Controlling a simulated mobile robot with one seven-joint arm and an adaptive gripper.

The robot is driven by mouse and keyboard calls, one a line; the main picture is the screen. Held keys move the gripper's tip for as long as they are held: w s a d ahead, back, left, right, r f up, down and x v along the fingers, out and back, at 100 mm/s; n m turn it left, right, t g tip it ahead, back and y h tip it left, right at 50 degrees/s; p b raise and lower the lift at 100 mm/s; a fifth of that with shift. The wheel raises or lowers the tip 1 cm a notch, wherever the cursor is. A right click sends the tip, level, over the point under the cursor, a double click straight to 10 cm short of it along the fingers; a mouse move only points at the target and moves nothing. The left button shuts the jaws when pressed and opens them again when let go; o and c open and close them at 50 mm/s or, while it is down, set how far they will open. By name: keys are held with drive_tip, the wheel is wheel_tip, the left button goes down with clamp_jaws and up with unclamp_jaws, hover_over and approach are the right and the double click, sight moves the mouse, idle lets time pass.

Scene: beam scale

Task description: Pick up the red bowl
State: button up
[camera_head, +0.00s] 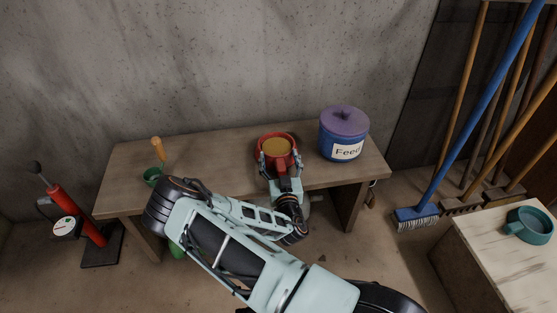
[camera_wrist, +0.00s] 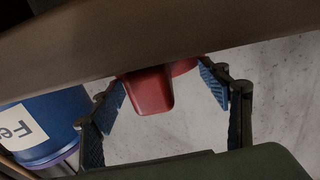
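The red bowl (camera_head: 291,140) stands on the wooden bench (camera_head: 220,145), with orange-brown contents and a red handle-like part (camera_head: 283,170) toward my arm. My gripper (camera_head: 280,161) is at the bowl's near side, one finger to each side of it. In the wrist view, my gripper (camera_wrist: 165,100) is open, and a red part of the bowl (camera_wrist: 150,92) shows between the spread fingers. No contact between fingers and bowl can be made out. A brown band across the top of the wrist view hides much of the bowl.
A blue feed container (camera_head: 335,140) with a purple lid stands just right of the bowl. The bench's middle-left is clear.

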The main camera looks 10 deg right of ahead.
drive_tip(key=shift+f, duration=0.25)
clamp_jaws()
drive_tip(key=shift+r, duration=0.15)
